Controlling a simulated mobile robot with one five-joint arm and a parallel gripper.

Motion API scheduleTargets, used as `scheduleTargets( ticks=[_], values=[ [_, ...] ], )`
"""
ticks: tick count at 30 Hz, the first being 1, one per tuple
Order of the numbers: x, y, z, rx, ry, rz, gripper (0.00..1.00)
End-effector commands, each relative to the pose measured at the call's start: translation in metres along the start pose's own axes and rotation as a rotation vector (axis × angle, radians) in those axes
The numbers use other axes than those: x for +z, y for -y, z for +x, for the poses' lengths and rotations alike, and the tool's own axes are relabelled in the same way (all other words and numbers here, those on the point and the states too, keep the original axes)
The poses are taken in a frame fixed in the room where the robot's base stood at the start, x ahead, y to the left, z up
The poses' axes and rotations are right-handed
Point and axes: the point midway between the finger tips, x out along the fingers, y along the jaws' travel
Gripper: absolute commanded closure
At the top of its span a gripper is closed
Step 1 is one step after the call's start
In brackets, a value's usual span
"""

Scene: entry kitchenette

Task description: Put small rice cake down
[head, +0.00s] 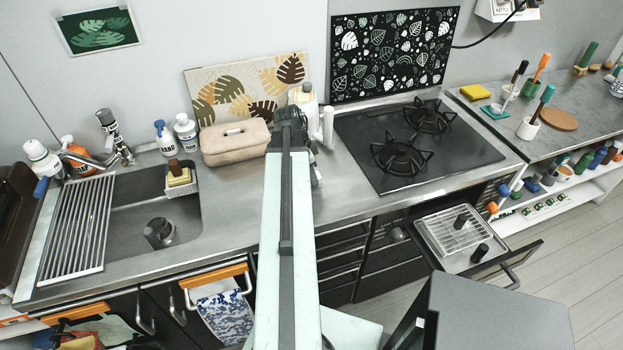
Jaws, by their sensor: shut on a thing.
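My arm reaches forward from the bottom middle of the head view over the counter (232,186). My gripper (292,122) is at its far end, just right of the beige box. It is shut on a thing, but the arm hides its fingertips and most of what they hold. I cannot make out the small rice cake's shape. Whether the held thing touches the counter cannot be told.
A beige box (235,145) stands left of my gripper, and the black stove (430,150) is to the right. The sink (165,215) with a drying rack (80,225) is at left. A drawer with a wire rack (455,232) is open at lower right. Counter between sink and stove is partly clear.

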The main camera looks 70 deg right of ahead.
Motion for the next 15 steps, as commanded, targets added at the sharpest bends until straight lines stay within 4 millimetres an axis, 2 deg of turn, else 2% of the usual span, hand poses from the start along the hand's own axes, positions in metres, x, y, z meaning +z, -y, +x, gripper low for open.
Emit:
scheduleTargets(
  ticks=[5, 8, 15],
  values=[
    [0.0, 0.0, -0.002, 0.0, 0.0, -0.001, 1.0],
    [-0.003, 0.0, -0.011, 0.0, 0.0, -0.001, 1.0],
    [-0.014, 0.0, -0.055, 0.0, 0.0, -0.001, 1.0]
  ],
)
